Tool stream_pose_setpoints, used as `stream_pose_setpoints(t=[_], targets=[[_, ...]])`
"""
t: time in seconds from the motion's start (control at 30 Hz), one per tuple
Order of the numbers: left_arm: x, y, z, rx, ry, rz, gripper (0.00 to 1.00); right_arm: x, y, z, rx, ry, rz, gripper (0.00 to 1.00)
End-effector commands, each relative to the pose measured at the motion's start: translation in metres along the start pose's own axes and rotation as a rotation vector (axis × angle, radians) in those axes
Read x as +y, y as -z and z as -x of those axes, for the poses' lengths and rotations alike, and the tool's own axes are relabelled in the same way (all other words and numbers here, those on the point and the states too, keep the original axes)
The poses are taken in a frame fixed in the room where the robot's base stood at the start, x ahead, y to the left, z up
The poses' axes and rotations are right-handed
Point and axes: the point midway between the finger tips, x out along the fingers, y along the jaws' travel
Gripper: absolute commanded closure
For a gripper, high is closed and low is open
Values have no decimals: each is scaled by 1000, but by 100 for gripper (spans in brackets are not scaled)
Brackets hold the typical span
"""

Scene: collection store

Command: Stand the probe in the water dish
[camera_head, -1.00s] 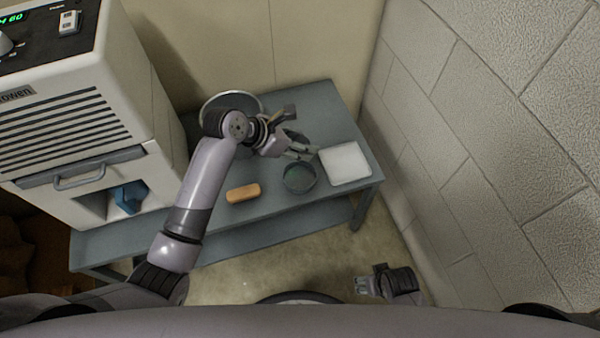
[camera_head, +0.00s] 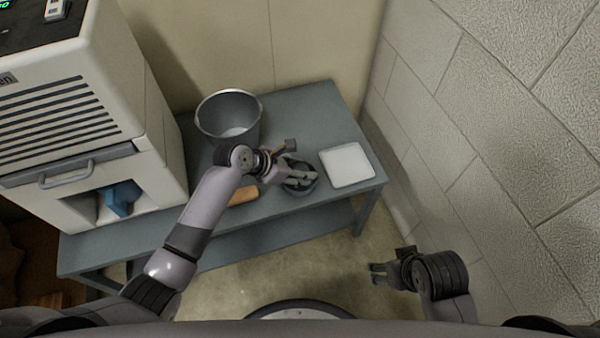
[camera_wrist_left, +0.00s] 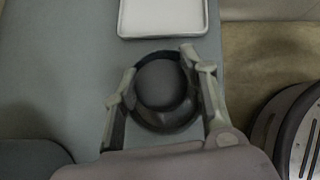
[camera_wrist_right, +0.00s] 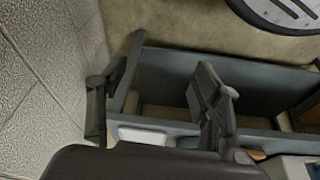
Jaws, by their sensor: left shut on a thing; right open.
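A dark round dish (camera_head: 291,190) stands on the grey bench, just left of a white tray. My left gripper (camera_head: 302,179) is shut on it, with one finger on each side. The left wrist view shows the dish (camera_wrist_left: 165,118) between the two fingers (camera_wrist_left: 162,95), with a dark grey, rounded middle inside a black rim. I cannot tell what is inside it. I cannot make out a probe in any view. My right gripper (camera_head: 380,272) is open and empty, low in front of the bench; it also shows in the right wrist view (camera_wrist_right: 160,95).
A metal bucket (camera_head: 207,125) stands at the back of the grey bench (camera_head: 300,108). A tan block (camera_head: 243,196) lies left of the dish, partly behind my arm. A white tray (camera_head: 347,165) lies right. A white machine (camera_head: 135,100) holds a blue thing (camera_head: 120,198). A block wall (camera_head: 470,140) bounds the right.

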Motion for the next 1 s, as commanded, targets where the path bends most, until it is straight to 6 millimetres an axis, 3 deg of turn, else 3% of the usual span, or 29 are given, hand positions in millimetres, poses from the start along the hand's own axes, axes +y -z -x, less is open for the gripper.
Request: stream_pose_setpoints(t=[0.23,0.77,0.8,0.9,1.0], targets=[[0,8,-9,-2,0,-1,89,1,0,19,8,-2,-1,41],[0,13,-14,0,0,0,89,1,0,12,6,-2,-1,41],[0,14,-14,0,0,-1,59,1,0,10,3,-2,0,41],[0,14,-14,0,0,-1,52,1,-1,8,-1,-2,0,41],[0,14,-14,0,0,-1,52,1,-1,8,-1,-2,0,41]])
